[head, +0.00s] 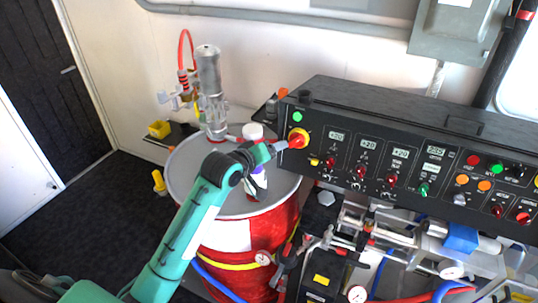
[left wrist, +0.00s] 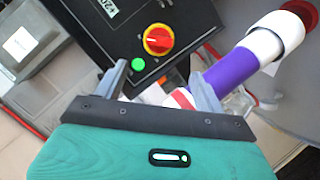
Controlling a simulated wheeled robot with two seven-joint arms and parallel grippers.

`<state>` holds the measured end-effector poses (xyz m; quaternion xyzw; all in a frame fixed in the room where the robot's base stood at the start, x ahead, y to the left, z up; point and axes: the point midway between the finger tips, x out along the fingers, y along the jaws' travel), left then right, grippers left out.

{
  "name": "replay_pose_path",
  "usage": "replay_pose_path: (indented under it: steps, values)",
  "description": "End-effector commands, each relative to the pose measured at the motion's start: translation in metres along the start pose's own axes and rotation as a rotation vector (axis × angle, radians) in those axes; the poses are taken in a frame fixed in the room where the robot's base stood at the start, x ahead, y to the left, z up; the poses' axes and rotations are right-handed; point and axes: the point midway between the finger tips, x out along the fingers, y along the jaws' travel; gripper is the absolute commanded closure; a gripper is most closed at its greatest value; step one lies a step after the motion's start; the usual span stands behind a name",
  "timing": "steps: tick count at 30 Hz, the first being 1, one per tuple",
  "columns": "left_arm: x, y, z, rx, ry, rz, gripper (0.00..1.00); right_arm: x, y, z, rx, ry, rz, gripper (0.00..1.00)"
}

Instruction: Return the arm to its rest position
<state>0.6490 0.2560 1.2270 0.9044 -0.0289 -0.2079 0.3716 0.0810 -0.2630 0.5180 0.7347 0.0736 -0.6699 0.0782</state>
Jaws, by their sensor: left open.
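My left arm (head: 190,230) is teal with dark joints and reaches up from the lower left in the head view. My left gripper (head: 276,148) is close to the red rotary knob (head: 298,140) on a yellow plate at the left end of the black control panel. In the left wrist view the gripper (left wrist: 158,73) is open, its two grey fingers apart with no object clearly held between them. The knob (left wrist: 158,40) shows beyond the fingertips. Whether a finger touches the panel is hard to tell. My right gripper is not in view.
A red drum (head: 285,225) with a grey lid stands beneath my forearm. A clear pump cylinder (head: 209,85) rises from it. A white and purple tube (left wrist: 235,65) is close right of the gripper. The control panel (head: 440,150) and pipework (head: 400,235) fill the right.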

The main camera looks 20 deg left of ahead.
Motion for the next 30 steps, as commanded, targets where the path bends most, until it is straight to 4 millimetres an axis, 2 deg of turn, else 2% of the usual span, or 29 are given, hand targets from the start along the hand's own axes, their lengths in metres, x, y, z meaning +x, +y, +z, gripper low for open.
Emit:
replay_pose_path:
  steps: [13, 17, 20, 23, 27, 30]
  values:
    - [-0.001, 0.000, 0.000, 0.001, 0.000, -0.001, 0.29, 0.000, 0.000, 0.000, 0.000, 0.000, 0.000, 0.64]
    - [-0.004, -0.009, 0.015, 0.026, -0.022, -0.023, 0.29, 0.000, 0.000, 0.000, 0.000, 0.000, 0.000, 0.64]
    - [-0.015, -0.026, 0.046, 0.088, -0.072, -0.073, 0.29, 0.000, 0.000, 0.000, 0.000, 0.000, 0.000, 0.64]
    - [-0.035, -0.051, 0.089, 0.182, -0.150, -0.141, 0.29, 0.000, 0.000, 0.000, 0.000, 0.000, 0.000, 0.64]
    - [-0.074, -0.085, 0.150, 0.325, -0.281, -0.236, 0.29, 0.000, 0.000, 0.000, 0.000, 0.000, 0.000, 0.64]
    - [-0.107, -0.105, 0.188, 0.422, -0.382, -0.291, 0.29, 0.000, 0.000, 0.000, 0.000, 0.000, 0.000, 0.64]
